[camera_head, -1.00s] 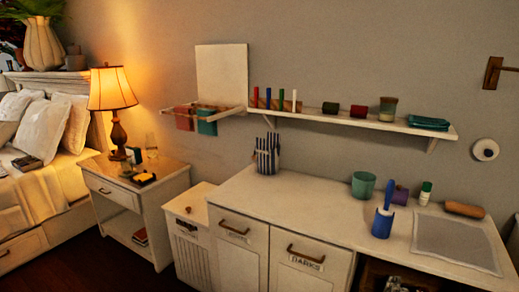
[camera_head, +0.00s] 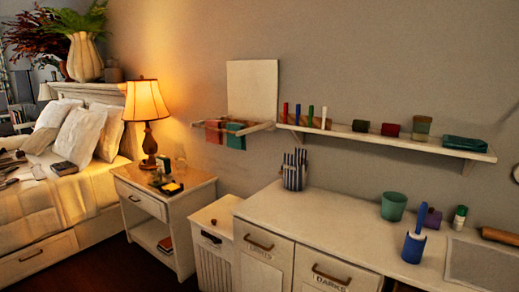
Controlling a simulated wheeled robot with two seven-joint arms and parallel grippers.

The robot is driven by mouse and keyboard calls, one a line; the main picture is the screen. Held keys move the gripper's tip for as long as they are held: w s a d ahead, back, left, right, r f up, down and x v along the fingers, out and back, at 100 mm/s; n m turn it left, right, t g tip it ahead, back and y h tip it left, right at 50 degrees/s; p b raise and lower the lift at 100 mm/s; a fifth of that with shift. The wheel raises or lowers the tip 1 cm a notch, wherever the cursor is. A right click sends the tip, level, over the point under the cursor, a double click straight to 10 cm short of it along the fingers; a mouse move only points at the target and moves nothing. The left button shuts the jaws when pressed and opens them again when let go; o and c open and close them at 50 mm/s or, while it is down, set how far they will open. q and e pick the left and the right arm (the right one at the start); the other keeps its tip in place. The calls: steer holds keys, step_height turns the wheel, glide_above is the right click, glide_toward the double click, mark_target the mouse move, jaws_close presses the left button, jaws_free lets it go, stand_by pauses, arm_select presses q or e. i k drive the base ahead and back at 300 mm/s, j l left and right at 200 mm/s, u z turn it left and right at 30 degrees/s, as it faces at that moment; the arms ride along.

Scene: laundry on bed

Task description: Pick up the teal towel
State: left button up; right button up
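A teal towel (camera_head: 235,137) hangs over the wall rack (camera_head: 262,128), just right of a red-pink towel (camera_head: 213,132). A folded teal cloth (camera_head: 465,144) lies at the right end of the wall shelf (camera_head: 400,141). Neither of my grippers is in the picture, so nothing is seen touching either teal cloth.
Below the rack stand a white hamper (camera_head: 215,222) and a nightstand (camera_head: 195,183) with a lit lamp (camera_head: 148,103). A white counter (camera_head: 330,215) on the right carries a striped holder (camera_head: 294,170) and a green cup (camera_head: 393,206). The bed (camera_head: 60,205) is at left.

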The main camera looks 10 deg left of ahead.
mark_target(239, 143)
steer(key=l+z, duration=0.5)
steer(key=l, duration=2.15)
steer(key=u, duration=1.4)
steer(key=i+j+u, duration=0.35)
steer(key=i+j, duration=0.15)
steer(key=i, duration=0.25)
steer(key=i+j+u, duration=0.4)
steer(key=i, duration=0.4)
steer(key=i+u, duration=0.35)
steer(key=i, duration=0.45)
